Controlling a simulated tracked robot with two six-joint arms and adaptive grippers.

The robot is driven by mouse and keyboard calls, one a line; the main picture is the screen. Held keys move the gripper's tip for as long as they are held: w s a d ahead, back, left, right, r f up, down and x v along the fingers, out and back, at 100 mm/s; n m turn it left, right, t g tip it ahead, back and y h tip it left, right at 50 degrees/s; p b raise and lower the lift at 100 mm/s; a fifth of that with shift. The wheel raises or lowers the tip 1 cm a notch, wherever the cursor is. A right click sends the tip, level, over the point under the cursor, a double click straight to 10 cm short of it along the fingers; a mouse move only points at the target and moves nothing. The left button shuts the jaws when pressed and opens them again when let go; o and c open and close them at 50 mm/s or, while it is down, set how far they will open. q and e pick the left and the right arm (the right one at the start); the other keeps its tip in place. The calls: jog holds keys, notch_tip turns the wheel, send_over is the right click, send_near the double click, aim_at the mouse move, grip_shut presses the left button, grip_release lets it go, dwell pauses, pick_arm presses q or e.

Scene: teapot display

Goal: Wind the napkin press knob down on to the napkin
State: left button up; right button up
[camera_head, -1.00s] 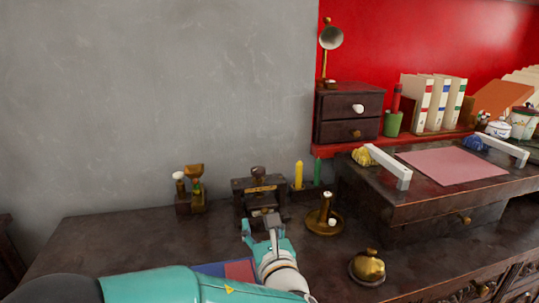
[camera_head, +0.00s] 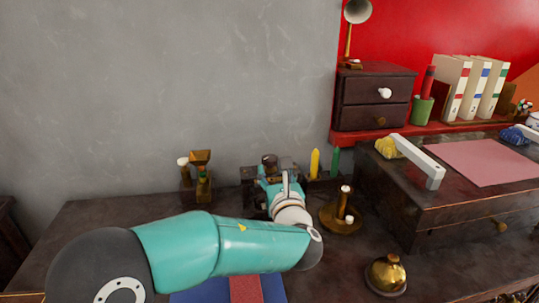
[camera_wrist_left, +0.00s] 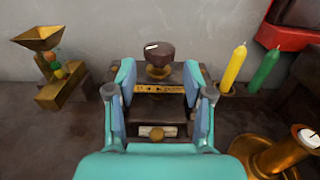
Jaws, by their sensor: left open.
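The napkin press is a dark wooden frame (camera_wrist_left: 192,74) with a brass-coloured strip, standing on the desk by the wall. Its dark round knob (camera_wrist_left: 160,53) sits on top on a brass-coloured collar and carries a small white mark. The knob also shows in the head view (camera_head: 270,160), just past my gripper. My left gripper (camera_wrist_left: 159,78) is open, with one finger on each side of the knob in the wrist picture; I cannot tell whether they touch it. A pale piece, perhaps the napkin (camera_wrist_left: 152,131), shows low inside the press. My arm hides most of the press in the head view.
A brass funnel stand (camera_wrist_left: 50,65) is left of the press. Yellow (camera_wrist_left: 232,68) and green (camera_wrist_left: 264,70) candles stand close on the right. A brass candle holder (camera_head: 342,218) and a brass bell (camera_head: 385,275) are further right on the desk.

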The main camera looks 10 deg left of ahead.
aim_at(270, 155)
pick_arm(q)
jog(key=x, duration=0.9)
jog(key=shift+w+a, duration=0.15)
jog(key=shift+w, duration=0.15)
jog(key=c, duration=1)
jog(key=shift+d+f, duration=0.1)
jog(key=shift+d, duration=0.1)
jog(key=shift+w+f, duration=0.1)
